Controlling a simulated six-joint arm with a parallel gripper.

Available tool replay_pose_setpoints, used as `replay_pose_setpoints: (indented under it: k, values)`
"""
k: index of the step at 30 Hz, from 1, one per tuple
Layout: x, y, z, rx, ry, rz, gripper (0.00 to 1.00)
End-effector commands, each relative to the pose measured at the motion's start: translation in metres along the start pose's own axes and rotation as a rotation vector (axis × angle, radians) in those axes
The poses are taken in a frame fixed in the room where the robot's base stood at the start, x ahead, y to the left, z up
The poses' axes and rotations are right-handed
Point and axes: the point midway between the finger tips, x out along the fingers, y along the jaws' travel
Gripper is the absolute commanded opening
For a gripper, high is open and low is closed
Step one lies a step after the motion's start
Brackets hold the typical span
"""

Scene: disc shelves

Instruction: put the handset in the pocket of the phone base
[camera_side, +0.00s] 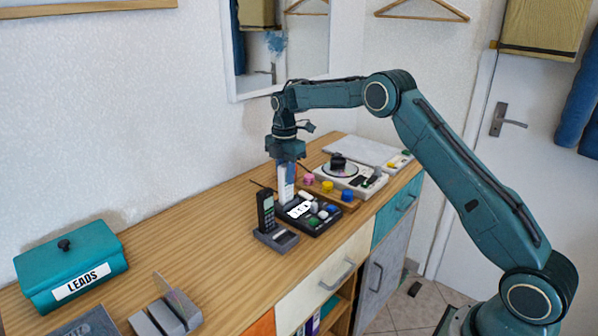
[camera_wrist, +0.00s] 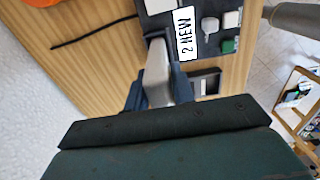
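The handset looks pale grey and long, and hangs upright below my gripper (camera_side: 286,152) in the side view. In the wrist view the handset (camera_wrist: 157,75) lies between the dark blue fingers of my gripper (camera_wrist: 160,98), which appear shut on it. The phone base (camera_side: 322,222) is a black unit with a "2 NEW" display and coloured buttons; part of the base (camera_wrist: 209,42) shows in the wrist view. The handset's lower end is at the base's rear left, by a dark collar. I cannot tell how deep it sits in the pocket.
A grey cradle (camera_side: 277,240) with a black cordless phone (camera_side: 266,211) stands just left of the base. A wooden tray with coloured knobs (camera_side: 328,187) and a turntable (camera_side: 345,176) are behind. A teal "LEADS" box (camera_side: 72,262) is far left. The counter between is clear.

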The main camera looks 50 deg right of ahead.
Motion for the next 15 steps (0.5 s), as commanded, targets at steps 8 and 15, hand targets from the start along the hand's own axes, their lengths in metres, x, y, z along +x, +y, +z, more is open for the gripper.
replay_pose_setpoints:
  k: [8,15]
  values:
    - [-0.0004,0.0,0.0,0.0,0.0,0.0,0.43]
    - [-0.0037,0.0001,0.0,0.0,0.0,0.001,0.43]
